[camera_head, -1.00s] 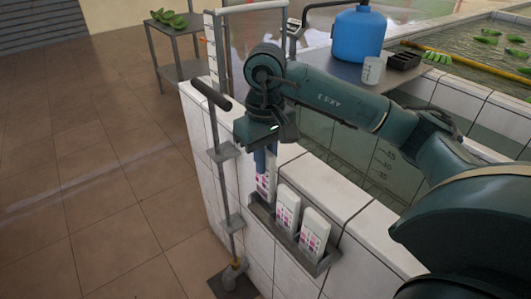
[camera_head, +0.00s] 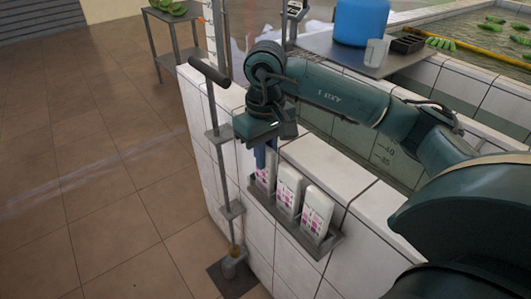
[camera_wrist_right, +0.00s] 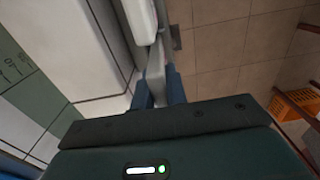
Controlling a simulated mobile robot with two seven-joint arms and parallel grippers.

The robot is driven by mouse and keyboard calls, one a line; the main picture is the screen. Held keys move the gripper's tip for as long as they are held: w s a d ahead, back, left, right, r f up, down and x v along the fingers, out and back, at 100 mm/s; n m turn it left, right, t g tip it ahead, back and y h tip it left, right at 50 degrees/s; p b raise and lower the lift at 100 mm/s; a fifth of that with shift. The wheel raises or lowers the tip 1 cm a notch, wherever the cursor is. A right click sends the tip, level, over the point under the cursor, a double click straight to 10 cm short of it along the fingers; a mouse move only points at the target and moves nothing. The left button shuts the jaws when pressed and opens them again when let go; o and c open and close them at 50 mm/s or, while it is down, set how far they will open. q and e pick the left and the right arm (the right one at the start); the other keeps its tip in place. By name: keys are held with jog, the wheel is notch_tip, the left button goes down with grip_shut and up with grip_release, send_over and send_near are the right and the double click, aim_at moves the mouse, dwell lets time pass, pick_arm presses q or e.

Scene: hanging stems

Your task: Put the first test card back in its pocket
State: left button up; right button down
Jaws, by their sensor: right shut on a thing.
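My right gripper (camera_head: 265,158) is shut on the first test card (camera_head: 264,180), a white card with pink marks. The card is upright at the left end of the grey rack (camera_head: 335,243) on the tiled wall; its lower end is behind the rack's front lip, so I cannot tell whether it is fully seated. Two similar cards, the middle one (camera_head: 288,190) and the right one (camera_head: 317,212), stand in the rack beside it. In the right wrist view the blue fingers (camera_wrist_right: 160,92) close on a pale card edge (camera_wrist_right: 156,68). My left gripper is not in view.
A grey pole with a dark handle (camera_head: 209,72) stands close to the left of my right gripper. Behind are a blue container (camera_head: 360,22), a clear beaker (camera_head: 375,52) and a black tray (camera_head: 407,44) on a metal shelf. Open floor lies left.

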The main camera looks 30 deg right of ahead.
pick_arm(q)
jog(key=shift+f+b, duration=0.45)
pick_arm(e)
jog(key=shift+f, duration=0.4)
jog(key=c, duration=1.3)
grip_release()
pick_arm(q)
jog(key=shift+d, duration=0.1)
pick_arm(e)
notch_tip(320, 180, up, 12)
jog(key=shift+r+p, duration=0.1)
jog(key=shift+p, duration=1)
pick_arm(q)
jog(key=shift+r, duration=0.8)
pick_arm(e)
jog(key=shift+r, duration=0.5)
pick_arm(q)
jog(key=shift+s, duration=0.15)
